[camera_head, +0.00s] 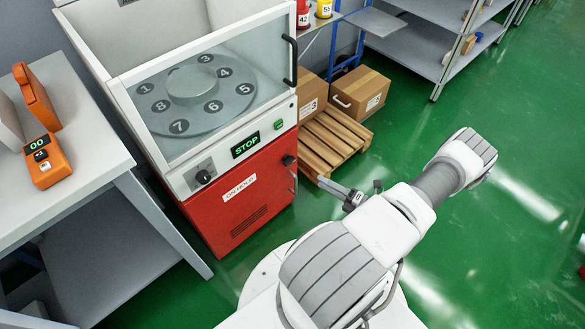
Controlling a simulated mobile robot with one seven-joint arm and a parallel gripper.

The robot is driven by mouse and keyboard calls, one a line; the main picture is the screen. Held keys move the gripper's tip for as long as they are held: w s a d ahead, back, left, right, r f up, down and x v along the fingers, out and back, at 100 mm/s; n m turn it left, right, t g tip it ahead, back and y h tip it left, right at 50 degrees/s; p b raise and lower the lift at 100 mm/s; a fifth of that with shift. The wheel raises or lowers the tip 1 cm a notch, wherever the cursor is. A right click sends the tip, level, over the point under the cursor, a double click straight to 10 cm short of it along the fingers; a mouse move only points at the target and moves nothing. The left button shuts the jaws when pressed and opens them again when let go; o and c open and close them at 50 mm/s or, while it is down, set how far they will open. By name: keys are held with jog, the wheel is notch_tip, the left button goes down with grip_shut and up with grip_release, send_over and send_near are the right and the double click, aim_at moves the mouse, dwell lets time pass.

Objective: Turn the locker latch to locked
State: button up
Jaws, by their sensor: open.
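The red locker (243,206) forms the lower part of a white machine and carries a white label. The latch (289,160) is a small dark knob at the upper right of the red door. Its turned position is too small to tell. A thin door handle (294,182) sits just below it. My gripper (322,182) points left toward the latch side of the door, a short way to the right of the latch and apart from it in the picture. It is open, with nothing seen between its fingers; the finger gap itself is hard to see.
Above the locker are a numbered disc (190,97) behind glass, a STOP display (245,145) and a dial (203,176). A wooden pallet (333,142) and cardboard boxes (360,92) stand behind my gripper. A grey bench (85,150) is left.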

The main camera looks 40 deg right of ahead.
notch_tip(320, 180, down, 5)
jog(key=s+m+t+h, duration=0.1)
jog(key=s+m+h, duration=0.1)
jog(key=m+h, duration=0.15)
jog(key=b, duration=0.4)
send_near(291, 163)
jog(key=shift+m+y, duration=0.25)
jog(key=shift+m, duration=0.1)
jog(key=w, duration=0.9)
jog(key=shift+w+a+f, duration=0.1)
jog(key=shift+w+a, duration=0.1)
jog(key=shift+w, duration=0.05)
grip_shut()
